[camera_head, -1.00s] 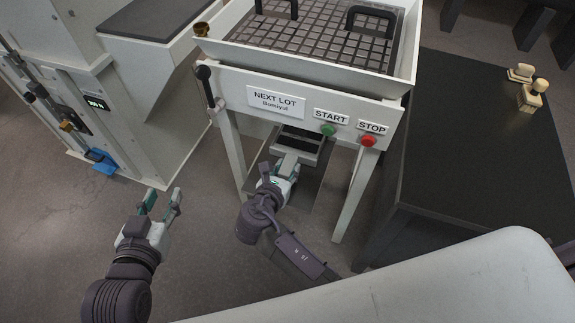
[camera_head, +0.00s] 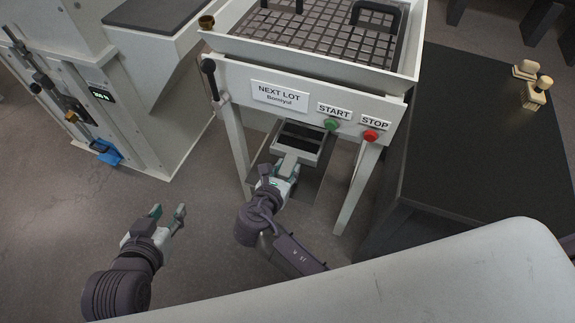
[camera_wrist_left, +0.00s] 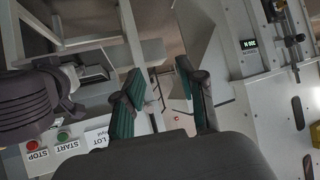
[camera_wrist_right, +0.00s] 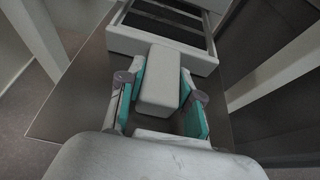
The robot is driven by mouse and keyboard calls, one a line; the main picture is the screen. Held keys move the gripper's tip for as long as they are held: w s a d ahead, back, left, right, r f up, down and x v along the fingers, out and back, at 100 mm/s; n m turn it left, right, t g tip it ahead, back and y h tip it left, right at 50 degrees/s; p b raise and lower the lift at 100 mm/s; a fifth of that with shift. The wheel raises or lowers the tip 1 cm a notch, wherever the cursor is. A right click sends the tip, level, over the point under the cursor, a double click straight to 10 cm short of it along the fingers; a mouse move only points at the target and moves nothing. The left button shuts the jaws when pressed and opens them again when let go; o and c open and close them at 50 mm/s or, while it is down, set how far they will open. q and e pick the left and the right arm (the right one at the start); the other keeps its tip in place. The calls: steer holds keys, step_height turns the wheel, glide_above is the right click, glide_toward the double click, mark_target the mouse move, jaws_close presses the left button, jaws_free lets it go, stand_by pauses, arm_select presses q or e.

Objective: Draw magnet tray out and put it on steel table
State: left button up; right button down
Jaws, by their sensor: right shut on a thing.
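The magnet tray (camera_head: 316,158) is a pale frame with dark bars inside, sticking out under the front panel of the white machine. It also shows in the right wrist view (camera_wrist_right: 202,58), with its pale handle block (camera_wrist_right: 160,88) toward me. My right gripper (camera_head: 288,172) is shut on that handle, one teal-padded finger on each side. The tray's far end is hidden under the machine. The steel table (camera_head: 480,150) is the dark-topped one at the right in the head view. My left gripper (camera_head: 168,212) is open and empty over the floor at the left.
The machine has a START button (camera_head: 332,124), a STOP button (camera_head: 370,136) and a black-knobbed lever (camera_head: 209,68). Its legs (camera_head: 360,185) stand either side of the tray. Wooden-looking stamps (camera_head: 535,95) sit at the table's far right; most of its top is clear.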

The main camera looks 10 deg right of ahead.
steer(key=shift+s+a+p, duration=0.5)
steer(key=shift+s+a, duration=0.15)
steer(key=shift+s, duration=0.3)
steer(key=shift+s+a+p, duration=0.4)
steer(key=shift+s+a, duration=0.2)
steer(key=shift+s, duration=0.3)
steer(key=shift+s+a, duration=0.25)
steer(key=shift+s, duration=0.1)
steer(key=c, duration=0.7)
jaws_free()
arm_select(q)
steer(key=s+a+f+g+y, duration=0.1)
steer(key=s+a+f+g, duration=0.2)
steer(key=s, duration=0.6)
step_height(320, 180, down, 2)
steer(key=g, duration=0.2)
steer(key=shift+g+y, duration=0.3)
steer(key=shift+g, duration=0.1)
steer(key=shift+w, duration=0.1)
